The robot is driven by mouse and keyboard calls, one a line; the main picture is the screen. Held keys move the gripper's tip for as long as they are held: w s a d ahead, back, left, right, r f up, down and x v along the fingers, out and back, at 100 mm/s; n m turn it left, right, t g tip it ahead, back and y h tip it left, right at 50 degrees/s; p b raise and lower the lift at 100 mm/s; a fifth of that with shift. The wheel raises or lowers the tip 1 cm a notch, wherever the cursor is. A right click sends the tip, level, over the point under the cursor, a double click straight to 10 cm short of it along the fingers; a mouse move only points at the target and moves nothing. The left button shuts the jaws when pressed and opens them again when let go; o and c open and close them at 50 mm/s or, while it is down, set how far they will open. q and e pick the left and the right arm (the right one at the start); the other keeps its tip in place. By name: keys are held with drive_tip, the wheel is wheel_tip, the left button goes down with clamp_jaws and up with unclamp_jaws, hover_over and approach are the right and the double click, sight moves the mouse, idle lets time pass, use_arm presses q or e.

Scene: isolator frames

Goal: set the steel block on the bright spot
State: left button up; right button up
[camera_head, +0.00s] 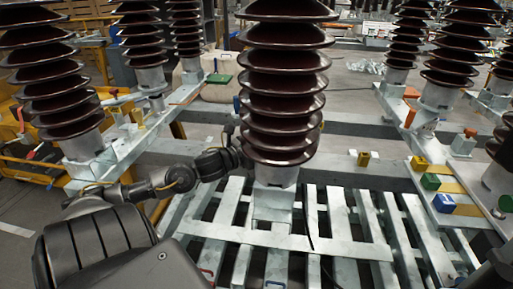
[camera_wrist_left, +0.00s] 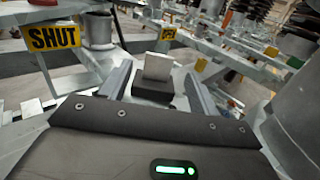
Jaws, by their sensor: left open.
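My left gripper (camera_wrist_left: 158,72) is open in the left wrist view, with one finger on each side of the picture's middle. Between and beyond the fingers is a small pale grey block (camera_wrist_left: 157,66), apparently the steel block, above a dark block-shaped base (camera_wrist_left: 153,89). I cannot tell whether the fingers touch it; no grip shows. In the head view my left arm reaches from the lower left to behind the central brown insulator, which hides the gripper and anything at it. I cannot make out a distinct bright spot in either view. My right gripper is not in view.
The ribbed insulator (camera_head: 283,90) stands on a slatted steel frame (camera_head: 342,240). More insulators stand left and right.

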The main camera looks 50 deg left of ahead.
use_arm(q)
drive_tip(key=s, duration=0.3)
drive_tip(key=shift+s+a, duration=0.25)
drive_tip(key=shift+s, duration=0.15)
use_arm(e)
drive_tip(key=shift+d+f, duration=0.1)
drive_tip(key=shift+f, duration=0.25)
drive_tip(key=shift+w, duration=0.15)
